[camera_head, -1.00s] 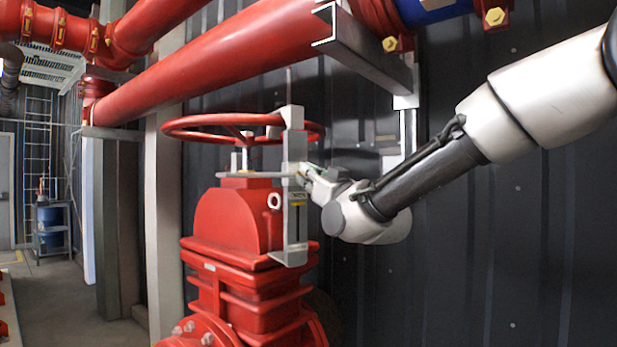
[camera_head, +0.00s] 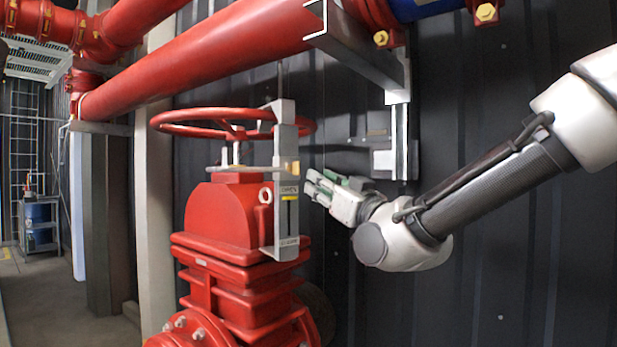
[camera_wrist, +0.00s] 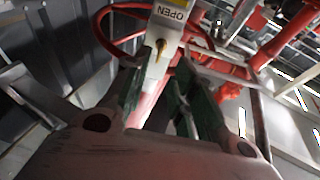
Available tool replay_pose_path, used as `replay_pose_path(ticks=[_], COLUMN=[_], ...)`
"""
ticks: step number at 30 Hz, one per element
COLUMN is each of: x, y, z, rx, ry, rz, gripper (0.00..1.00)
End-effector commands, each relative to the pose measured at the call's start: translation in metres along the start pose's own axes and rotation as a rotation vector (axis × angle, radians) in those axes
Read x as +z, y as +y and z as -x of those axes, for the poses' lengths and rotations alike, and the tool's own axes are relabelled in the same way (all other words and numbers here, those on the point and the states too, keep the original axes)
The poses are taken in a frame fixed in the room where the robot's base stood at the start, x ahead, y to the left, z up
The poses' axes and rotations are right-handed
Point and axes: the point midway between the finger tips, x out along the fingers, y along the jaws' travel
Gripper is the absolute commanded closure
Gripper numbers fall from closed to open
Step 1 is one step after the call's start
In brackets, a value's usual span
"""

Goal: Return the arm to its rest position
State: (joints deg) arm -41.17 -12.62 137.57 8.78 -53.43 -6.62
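My gripper (camera_head: 314,186) is just right of the grey indicator bracket (camera_head: 288,222) on the red valve (camera_head: 225,215), with a small gap between them. In the wrist view my gripper (camera_wrist: 158,85) shows two green-padded fingers spread apart with nothing between them. Beyond the fingers, the bracket carries an "OPEN" label (camera_wrist: 172,14) and a brass-coloured pointer (camera_wrist: 160,46). My arm reaches in from the right of the head view, bent at the wrist joint.
The red handwheel (camera_head: 190,122) sits on top of the valve. A large red pipe (camera_head: 215,58) and a metal support beam (camera_head: 365,60) run above. The dark ribbed wall (camera_head: 480,250) stands behind my arm. Open floor (camera_head: 45,300) lies at the left.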

Motion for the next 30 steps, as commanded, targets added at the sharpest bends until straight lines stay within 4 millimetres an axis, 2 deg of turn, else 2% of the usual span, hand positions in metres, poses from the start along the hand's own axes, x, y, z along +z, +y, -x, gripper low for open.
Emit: replay_pose_path(ticks=[3, 6, 16, 18, 20, 23, 24, 26, 27, 29, 30], x=[0.000, -0.001, 0.000, 0.007, 0.021, 0.067, 0.091, 0.124, 0.141, 0.162, 0.171], y=[-0.001, 0.000, 0.000, -0.001, -0.003, -0.010, -0.013, -0.017, -0.015, -0.003, 0.008], z=[0.016, 0.023, 0.025, 0.025, 0.026, 0.035, 0.044, 0.065, 0.084, 0.117, 0.142], rx=[-0.001, -0.001, 0.000, -0.004, -0.012, -0.041, -0.056, -0.077, -0.080, -0.065, -0.047], ry=[0.001, 0.002, 0.000, -0.028, -0.088, -0.284, -0.392, -0.563, -0.676, -0.840, -0.945], rz=[0.000, 0.000, -0.002, -0.007, -0.011, -0.018, -0.021, -0.021, -0.019, -0.021, -0.022], gripper=[0.73, 0.73, 0.73, 0.73, 0.73, 0.73, 0.73, 0.73, 0.73, 0.73, 0.73])
